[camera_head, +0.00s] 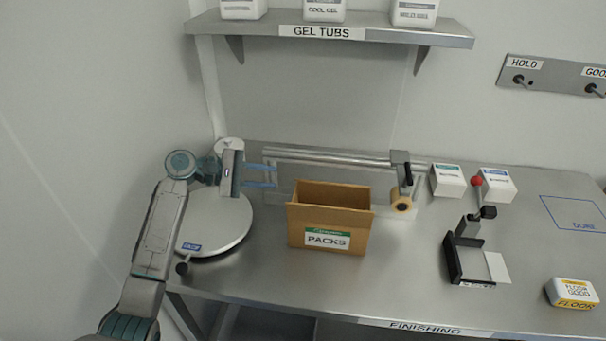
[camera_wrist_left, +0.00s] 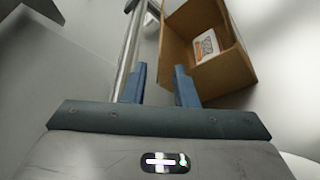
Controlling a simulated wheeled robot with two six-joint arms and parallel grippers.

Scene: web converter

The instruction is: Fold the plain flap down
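A brown cardboard box (camera_head: 305,238) marked PACKS stands open-topped on the steel table. Its upper panels stand upright around the opening; I cannot tell which one is the plain flap. In the left wrist view the box (camera_wrist_left: 235,70) is at upper right, with a white and orange pack (camera_wrist_left: 207,45) inside. My left gripper (camera_head: 274,176) is open and empty, its two blue fingers apart, just left of and behind the box's upper left edge. In the left wrist view the gripper (camera_wrist_left: 161,72) has one finger close beside the box wall; contact is unclear. My right gripper is out of view.
A metal rail (camera_head: 330,156) with a tape roll (camera_head: 401,202) runs behind the box. A round steel plate (camera_head: 214,225) lies at left. A red-knobbed fixture (camera_head: 466,250) and small white boxes (camera_head: 447,181) are at right.

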